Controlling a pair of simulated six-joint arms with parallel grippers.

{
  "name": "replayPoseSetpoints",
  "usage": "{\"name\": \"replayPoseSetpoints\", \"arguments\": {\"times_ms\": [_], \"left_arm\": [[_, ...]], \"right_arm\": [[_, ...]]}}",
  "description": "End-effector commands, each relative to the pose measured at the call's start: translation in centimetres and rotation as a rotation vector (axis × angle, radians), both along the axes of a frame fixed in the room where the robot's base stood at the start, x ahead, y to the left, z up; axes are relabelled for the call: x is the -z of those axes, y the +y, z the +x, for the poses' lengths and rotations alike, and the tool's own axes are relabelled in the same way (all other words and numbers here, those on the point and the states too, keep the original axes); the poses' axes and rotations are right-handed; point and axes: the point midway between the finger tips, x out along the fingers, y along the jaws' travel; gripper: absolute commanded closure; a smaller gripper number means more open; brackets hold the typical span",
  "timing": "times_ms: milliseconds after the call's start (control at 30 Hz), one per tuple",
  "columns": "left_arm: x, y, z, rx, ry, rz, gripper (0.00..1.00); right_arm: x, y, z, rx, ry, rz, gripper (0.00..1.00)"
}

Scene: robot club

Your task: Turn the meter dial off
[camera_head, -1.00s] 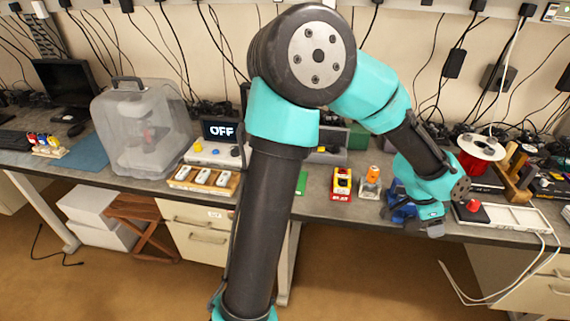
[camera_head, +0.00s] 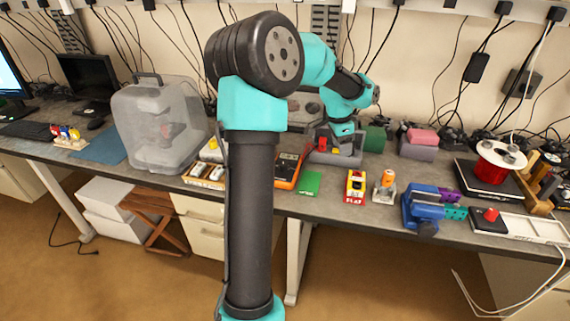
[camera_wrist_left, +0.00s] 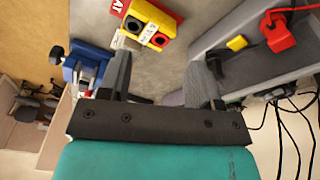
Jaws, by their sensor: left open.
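An orange multimeter with a dark face (camera_head: 288,170) lies on the bench just right of my left arm's upright link. Its dial is too small to read, and the arm hides part of the space around it. My left gripper (camera_head: 346,147) is right of and behind the meter, by a grey box (camera_head: 318,157) with red and yellow parts. It is open and apart from the meter. In the left wrist view the open fingers (camera_wrist_left: 162,80) have nothing between them, and the meter is not recognisable there. My right gripper is not in view.
A green square (camera_head: 310,183), a yellow-red box (camera_head: 355,187), an orange-topped item (camera_head: 385,187) and a blue vise (camera_head: 425,208) stand along the bench front. A clear case (camera_head: 160,125) stands left. The grey box also shows in the left wrist view (camera_wrist_left: 245,75).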

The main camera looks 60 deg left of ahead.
Motion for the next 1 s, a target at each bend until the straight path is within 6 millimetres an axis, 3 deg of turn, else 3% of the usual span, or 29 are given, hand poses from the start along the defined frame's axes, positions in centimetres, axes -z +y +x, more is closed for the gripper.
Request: {"name": "replayPoseSetpoints", "arguments": {"times_ms": [33, 200, 400, 533, 1000], "left_arm": [[-0.7, 2.6, -1.8, -0.035, 0.021, 0.009, 0.42], [-3.2, 9.2, -7.8, -0.125, 0.100, 0.026, 0.42], [-5.5, 13.5, -13.4, -0.195, 0.169, 0.033, 0.42], [-6.0, 14.2, -14.6, -0.208, 0.184, 0.032, 0.42], [-5.3, 14.2, -14.5, -0.206, 0.184, 0.032, 0.42]], "right_arm": [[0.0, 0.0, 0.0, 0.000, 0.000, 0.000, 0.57], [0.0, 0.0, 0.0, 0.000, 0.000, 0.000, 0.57], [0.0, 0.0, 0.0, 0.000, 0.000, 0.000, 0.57], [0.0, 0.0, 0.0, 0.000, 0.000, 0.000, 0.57], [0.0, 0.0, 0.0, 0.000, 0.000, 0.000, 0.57]]}}
